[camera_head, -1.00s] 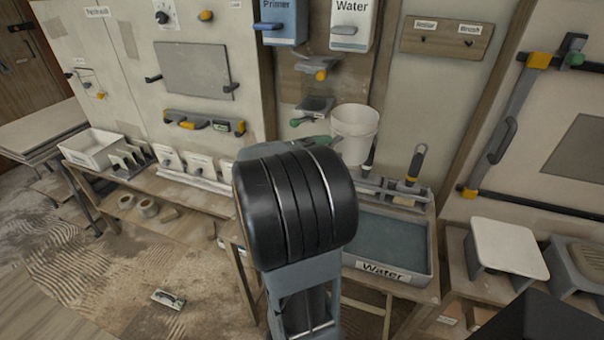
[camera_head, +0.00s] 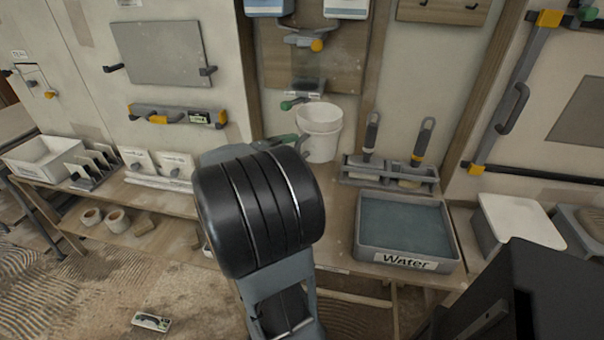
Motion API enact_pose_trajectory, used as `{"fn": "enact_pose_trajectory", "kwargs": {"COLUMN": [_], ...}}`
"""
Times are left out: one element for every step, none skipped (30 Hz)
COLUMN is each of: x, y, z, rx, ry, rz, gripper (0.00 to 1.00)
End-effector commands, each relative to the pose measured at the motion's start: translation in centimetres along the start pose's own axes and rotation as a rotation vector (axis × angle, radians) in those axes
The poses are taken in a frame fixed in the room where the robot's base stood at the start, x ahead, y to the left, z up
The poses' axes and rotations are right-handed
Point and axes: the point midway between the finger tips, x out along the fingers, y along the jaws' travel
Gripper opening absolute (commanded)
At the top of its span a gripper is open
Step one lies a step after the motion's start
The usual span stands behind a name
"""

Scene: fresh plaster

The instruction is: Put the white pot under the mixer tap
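The white pot (camera_head: 320,121) is upright in front of the wall panel, just above and behind my black arm link. My gripper (camera_head: 303,142) is mostly hidden behind that link; the part that shows touches the pot's left side and looks shut on it. A grey tap-like fitting with an orange knob (camera_head: 316,45) is on the wooden wall panel above the pot. A lower fitting with a green knob (camera_head: 287,105) is close behind the pot's rim at left. I cannot tell which is the mixer tap. The pot's base clearance is unclear.
A grey tray of water (camera_head: 408,262) stands on the bench right of my arm. A rack with two handled tools (camera_head: 390,176) is behind it. A white box (camera_head: 42,156) and upright plates are at left. A white-topped stand (camera_head: 520,221) is at right.

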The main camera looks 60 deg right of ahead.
Motion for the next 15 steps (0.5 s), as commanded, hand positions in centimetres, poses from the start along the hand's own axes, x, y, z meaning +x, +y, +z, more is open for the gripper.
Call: {"fn": "enact_pose_trajectory", "kwargs": {"x": [0.1, 0.1, 0.1, 0.2, 0.3, 0.4, 0.5, 0.7, 0.9, 1.2, 1.4, 1.6, 1.9, 2.1, 2.4], "y": [-0.9, -1.1, -1.3, -1.4, -1.6, -1.7, -1.8, -2.0, -2.1, -2.2, -2.4, -2.5, -2.6, -2.7, -2.9], "z": [-0.2, -0.3, -0.5, -0.7, -1.0, -1.5, -2.0, -2.6, -3.6, -4.3, -5.1, -6.2, -7.0, -7.8, -8.9], "rx": [0.0, 0.0, -0.001, -0.001, -0.002, -0.004, -0.003, -0.005, -0.005, -0.006, -0.006, -0.006, -0.006, -0.005, -0.005], "ry": [0.0, -0.001, -0.001, -0.001, -0.001, -0.001, -0.002, -0.002, -0.002, -0.003, -0.004, -0.004, -0.004, -0.004, -0.004], "rz": [0.0, -0.001, -0.001, -0.002, -0.002, -0.002, -0.003, -0.003, -0.003, -0.004, -0.004, -0.004, -0.004, -0.004, -0.004], "gripper": [0.49, 0.49, 0.49, 0.49, 0.49, 0.49, 0.49, 0.49, 0.49, 0.49, 0.49, 0.49, 0.49, 0.49, 0.49]}}
